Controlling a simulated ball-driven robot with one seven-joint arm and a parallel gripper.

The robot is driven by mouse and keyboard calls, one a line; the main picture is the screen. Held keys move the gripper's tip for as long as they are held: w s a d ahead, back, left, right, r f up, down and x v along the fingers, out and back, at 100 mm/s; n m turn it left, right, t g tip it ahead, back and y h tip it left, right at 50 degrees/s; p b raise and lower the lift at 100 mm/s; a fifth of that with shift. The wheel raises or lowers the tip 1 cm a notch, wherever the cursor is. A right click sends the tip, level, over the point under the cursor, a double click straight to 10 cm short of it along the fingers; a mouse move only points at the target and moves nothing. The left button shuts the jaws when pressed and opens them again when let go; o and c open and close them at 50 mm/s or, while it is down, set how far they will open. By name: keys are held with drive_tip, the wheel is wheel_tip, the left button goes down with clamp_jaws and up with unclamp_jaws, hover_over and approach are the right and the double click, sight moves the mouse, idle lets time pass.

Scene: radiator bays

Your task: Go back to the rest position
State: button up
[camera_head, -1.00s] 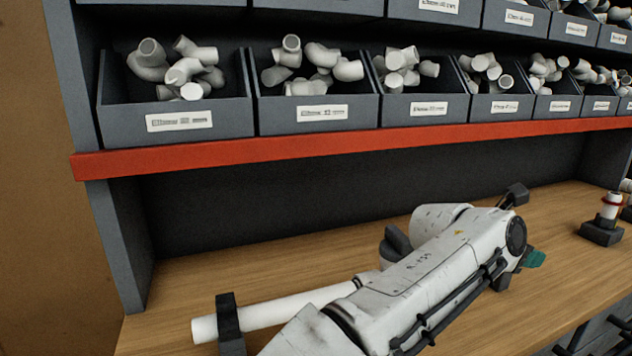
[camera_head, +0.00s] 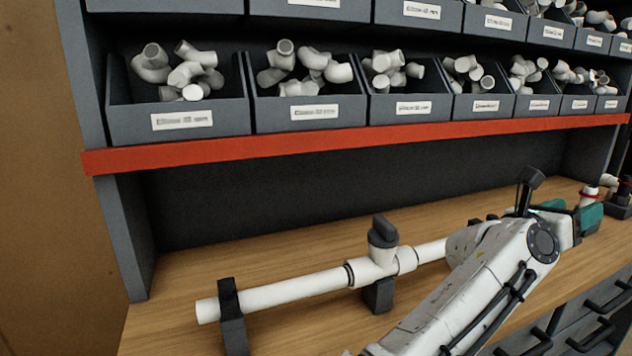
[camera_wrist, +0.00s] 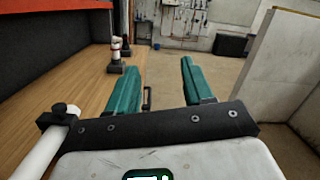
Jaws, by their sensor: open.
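My gripper (camera_wrist: 160,82) shows in the wrist view with its two teal fingers spread apart and nothing between them. In the head view my gripper (camera_head: 572,212) is at the right, past my white arm, over the front part of the bench, with its fingers partly hidden. A white pipe (camera_head: 300,287) with a tee valve and dark knob (camera_head: 383,232) lies on black supports on the wooden bench. Its right end is hidden behind my arm. In the wrist view part of the white pipe (camera_wrist: 42,150) shows at the lower left.
Grey bins (camera_head: 180,122) of white elbow fittings stand above the red shelf edge (camera_head: 350,138). A small fitting with a red ring (camera_head: 588,195) stands at the bench's right. Drawers (camera_head: 605,300) with dark handles are below the bench front. Open floor (camera_wrist: 215,75) lies ahead in the wrist view.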

wheel_tip(320, 180, up, 8)
drive_tip(key=a+n+t+y, duration=0.3)
drive_tip(key=n+t, duration=1.2)
drive_tip(key=n, duration=0.5)
drive_tip(key=a+f+n+y+p, duration=0.1)
drive_tip(key=a+f+n+y, duration=0.3)
drive_tip(key=f+n+y, duration=0.4)
drive_tip(key=a+f+n+y+p, duration=0.1)
drive_tip(key=a+f+n+y, duration=0.3)
drive_tip(key=f+n+y, duration=0.5)
drive_tip(key=s+a+f+n+g, duration=0.1)
drive_tip(key=s+f+n+g, duration=0.35)
drive_tip(key=f, duration=0.35)
drive_tip(key=s+a+f+n+g, duration=0.1)
drive_tip(key=s+f+n+g, duration=0.3)
drive_tip(key=f, duration=0.5)
drive_tip(key=s+a+f+g, duration=0.1)
drive_tip(key=s+f+g, duration=0.2)
drive_tip(key=s, duration=0.7)
drive_tip(key=s+a+f+n+g+h+p, duration=0.1)
drive_tip(key=s+f+g, duration=0.3)
drive_tip(key=s+f, duration=0.3)
drive_tip(key=s+f+g, duration=0.4)
drive_tip(key=s+f, duration=0.1)
drive_tip(key=s, duration=0.8)
drive_tip(key=shift+a+f+h, duration=0.2)
drive_tip(key=shift+a+h, duration=0.2)
